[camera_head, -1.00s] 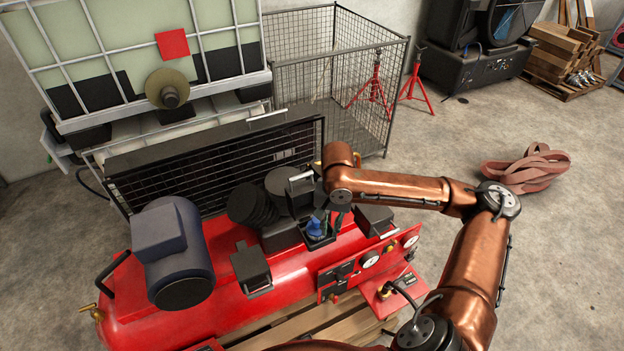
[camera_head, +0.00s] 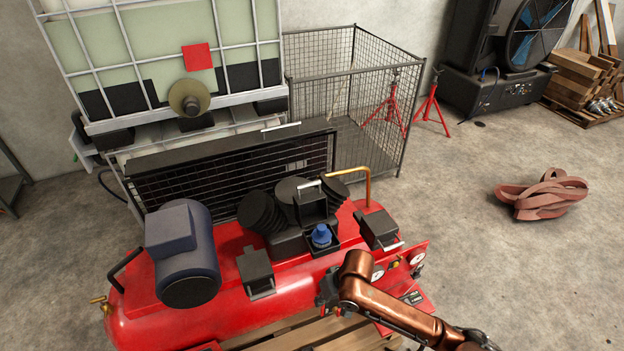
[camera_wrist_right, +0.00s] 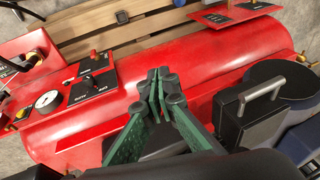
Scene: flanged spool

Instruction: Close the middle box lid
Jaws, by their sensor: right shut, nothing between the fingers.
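The middle box (camera_head: 322,249) is a small black box on the red compressor, with a blue fitting (camera_head: 321,235) inside. Its lid (camera_head: 312,205) stands raised at the back, with a pale handle on its top edge. My right gripper (camera_head: 326,292) is in front of and below the box, apart from it, partly hidden by its wrist. In the right wrist view its green fingers (camera_wrist_right: 160,88) are together and empty above the red tank. A dark box shape shows behind them, mostly covered. My left gripper is not in view.
Closed black boxes stand left (camera_head: 256,272) and right (camera_head: 379,230) of the middle one. A blue-grey motor (camera_head: 180,250) is at the left, and a copper pipe (camera_head: 368,184) rises behind the right box. Gauges (camera_head: 378,272) line the tank's front right.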

